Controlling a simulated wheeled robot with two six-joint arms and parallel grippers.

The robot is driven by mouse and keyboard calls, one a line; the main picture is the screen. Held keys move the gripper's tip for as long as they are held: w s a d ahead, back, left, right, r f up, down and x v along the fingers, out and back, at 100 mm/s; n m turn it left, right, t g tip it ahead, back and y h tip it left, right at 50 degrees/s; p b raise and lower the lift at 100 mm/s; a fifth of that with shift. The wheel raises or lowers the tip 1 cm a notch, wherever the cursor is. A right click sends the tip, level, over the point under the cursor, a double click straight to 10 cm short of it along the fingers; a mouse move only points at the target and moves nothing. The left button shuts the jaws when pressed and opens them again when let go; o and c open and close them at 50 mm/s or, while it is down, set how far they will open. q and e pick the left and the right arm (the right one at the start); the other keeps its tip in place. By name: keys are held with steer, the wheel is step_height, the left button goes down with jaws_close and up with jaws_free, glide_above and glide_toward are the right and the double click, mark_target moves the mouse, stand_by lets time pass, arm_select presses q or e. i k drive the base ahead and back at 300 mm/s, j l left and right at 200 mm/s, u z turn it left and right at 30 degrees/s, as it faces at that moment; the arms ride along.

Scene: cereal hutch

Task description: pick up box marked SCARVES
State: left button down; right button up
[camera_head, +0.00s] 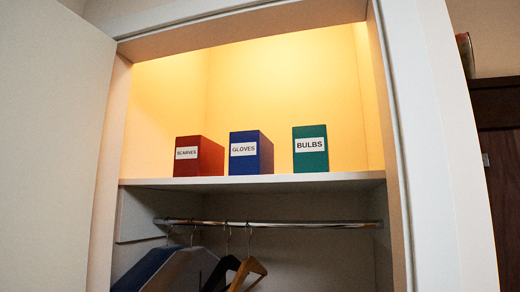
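The box marked SCARVES (187,165) is red with a white label on its front. It stands upright at the left of the lit upper shelf (340,179) in the closet. Its front is near the shelf's front edge, and its right side shows. Neither of my grippers is in the head view.
A blue GLOVES box (244,166) stands just right of it, with a narrow gap. A green BULBS box (310,160) stands further right. A hanger rail (290,224) runs below the shelf. A white door panel (50,130) stands at the left.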

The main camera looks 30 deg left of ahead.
mark_target(197, 155)
steer(key=u, duration=1.4)
